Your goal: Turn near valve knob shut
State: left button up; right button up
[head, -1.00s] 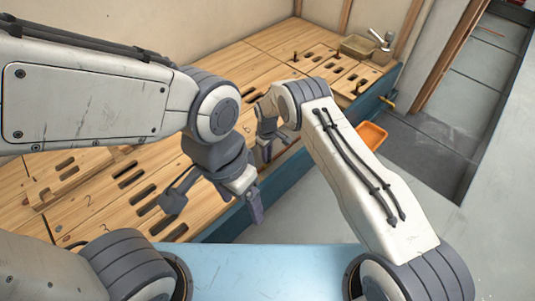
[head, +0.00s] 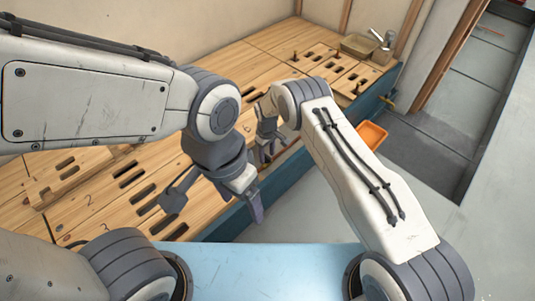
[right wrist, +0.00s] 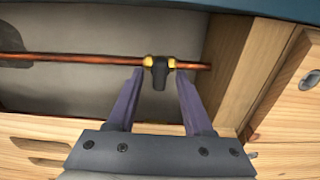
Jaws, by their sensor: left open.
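In the right wrist view a dark valve knob (right wrist: 160,73) sits on a copper pipe (right wrist: 90,60), with brass fittings on both sides of it. My right gripper (right wrist: 160,85) is open, with one fingertip on each side of the knob; I cannot tell whether they touch it. In the head view my right gripper (head: 268,148) is low at the bench's front edge, and the valve is hidden there. My left gripper (head: 214,205) is open and empty above the front of the wooden bench.
The slotted wooden bench top (head: 105,215) has a blue front edge (head: 225,222). An orange tray (head: 371,135) lies beyond my right arm. A tan bin (head: 358,46) stands at the back corner. Grey floor is clear at the right.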

aim_at(267, 156)
notch_tip(267, 156, up, 10)
jog(key=p, duration=0.5)
jog(key=shift+r, duration=0.25)
